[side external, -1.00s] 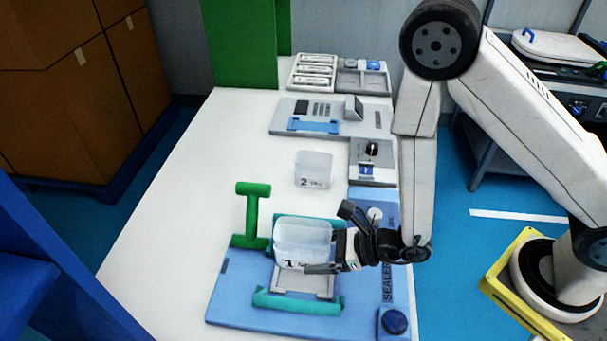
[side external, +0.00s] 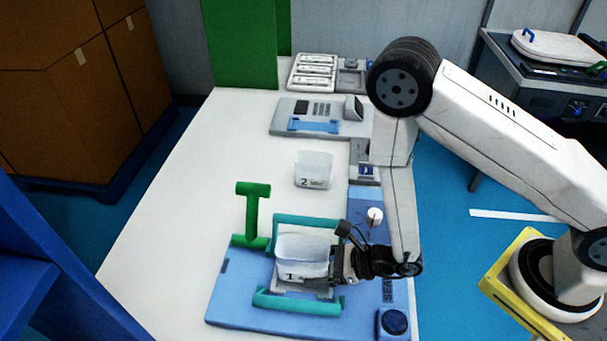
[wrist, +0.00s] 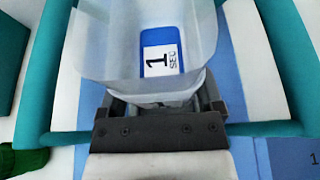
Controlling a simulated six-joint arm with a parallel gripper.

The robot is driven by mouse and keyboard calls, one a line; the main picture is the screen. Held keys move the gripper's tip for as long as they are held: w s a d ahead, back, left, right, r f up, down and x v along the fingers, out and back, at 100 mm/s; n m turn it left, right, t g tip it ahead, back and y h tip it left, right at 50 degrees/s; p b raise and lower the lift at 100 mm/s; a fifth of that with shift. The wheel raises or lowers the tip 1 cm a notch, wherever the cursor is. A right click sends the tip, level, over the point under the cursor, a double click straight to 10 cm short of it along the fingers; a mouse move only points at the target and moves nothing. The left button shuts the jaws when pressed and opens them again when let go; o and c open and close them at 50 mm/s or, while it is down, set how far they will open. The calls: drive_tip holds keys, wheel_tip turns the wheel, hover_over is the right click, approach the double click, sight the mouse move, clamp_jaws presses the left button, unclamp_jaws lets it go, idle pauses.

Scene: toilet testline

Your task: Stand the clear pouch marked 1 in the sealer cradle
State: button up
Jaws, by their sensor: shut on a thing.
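The clear pouch marked 1 (side external: 303,253) is upright at the sealer cradle (side external: 300,304), between its two teal rails. In the wrist view the pouch (wrist: 112,50) fills the middle, its "1 SEC" label facing the camera. My gripper (side external: 335,266) is shut on the pouch's right side; in the wrist view my gripper (wrist: 160,112) grips its near lower part. The teal rails (wrist: 45,70) stand on both sides of the pouch there. Whether the pouch's bottom touches the cradle floor is hidden.
A clear pouch marked 2 (side external: 314,170) stands on the white table behind the cradle. A green T-shaped post (side external: 252,212) rises left of the cradle. A grey keypad device (side external: 315,116) lies farther back.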

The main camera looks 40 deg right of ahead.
drive_tip(key=shift+f, duration=1.25)
drive_tip(key=shift+f, duration=0.15)
drive_tip(key=o, duration=1.1)
drive_tip(key=shift+d+r, duration=0.1)
drive_tip(key=shift+r, duration=0.1)
drive_tip(key=shift+v, duration=3.65)
drive_tip(key=shift+r, duration=0.1)
